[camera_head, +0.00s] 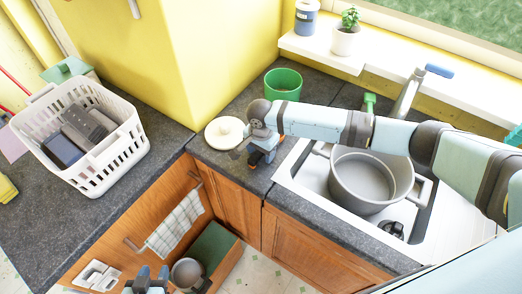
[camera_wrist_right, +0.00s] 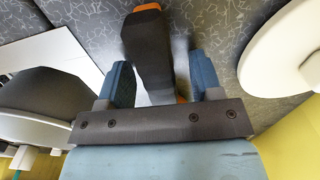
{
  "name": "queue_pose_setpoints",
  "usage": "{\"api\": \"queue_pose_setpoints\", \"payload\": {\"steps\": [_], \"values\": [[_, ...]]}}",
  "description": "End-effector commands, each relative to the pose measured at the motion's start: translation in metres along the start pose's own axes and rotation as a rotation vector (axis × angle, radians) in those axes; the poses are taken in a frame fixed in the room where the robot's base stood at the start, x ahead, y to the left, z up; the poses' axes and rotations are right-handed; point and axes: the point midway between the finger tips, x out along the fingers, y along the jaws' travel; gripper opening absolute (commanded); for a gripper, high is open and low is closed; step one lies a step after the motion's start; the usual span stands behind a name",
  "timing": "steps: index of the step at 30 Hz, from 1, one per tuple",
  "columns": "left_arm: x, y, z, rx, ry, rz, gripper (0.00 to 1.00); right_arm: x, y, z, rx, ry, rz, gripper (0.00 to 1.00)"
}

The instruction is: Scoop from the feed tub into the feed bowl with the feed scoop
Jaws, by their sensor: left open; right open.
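My right gripper (camera_head: 262,158) is low over the dark counter, beside a white round lid-like thing (camera_head: 222,133). In the right wrist view its blue fingers (camera_wrist_right: 160,82) are open on either side of a dark grey piece with orange edges (camera_wrist_right: 148,45); I cannot tell whether this is the feed scoop. A green tub (camera_head: 283,88) stands on the back counter. Which vessel is the feed tub or the feed bowl is unclear.
A large grey pot (camera_head: 360,190) sits at the white sink (camera_head: 310,170), under my right arm. A white basket (camera_head: 95,170) with dark items stands on the left counter. A towel (camera_head: 177,222) hangs on the cabinet front. A yellow wall corner (camera_head: 195,60) juts between the counters.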

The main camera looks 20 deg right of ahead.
Motion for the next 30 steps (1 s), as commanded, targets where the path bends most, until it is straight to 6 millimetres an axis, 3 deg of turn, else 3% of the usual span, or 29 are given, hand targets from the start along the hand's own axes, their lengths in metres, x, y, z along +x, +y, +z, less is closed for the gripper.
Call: {"api": "queue_pose_setpoints", "payload": {"steps": [3, 11, 30], "values": [[0.000, 0.000, 0.000, 0.000, 0.000, 0.000, 0.43, 0.000, 0.000, 0.000, 0.000, 0.000, 0.000, 0.60], [-0.002, 0.001, 0.002, -0.001, -0.003, 0.001, 0.43, 0.000, 0.000, 0.000, 0.000, 0.000, 0.000, 0.01], [-0.016, 0.001, -0.019, -0.002, -0.004, -0.001, 0.43, -0.021, 0.000, 0.000, 0.000, 0.000, 0.000, 0.01]]}}
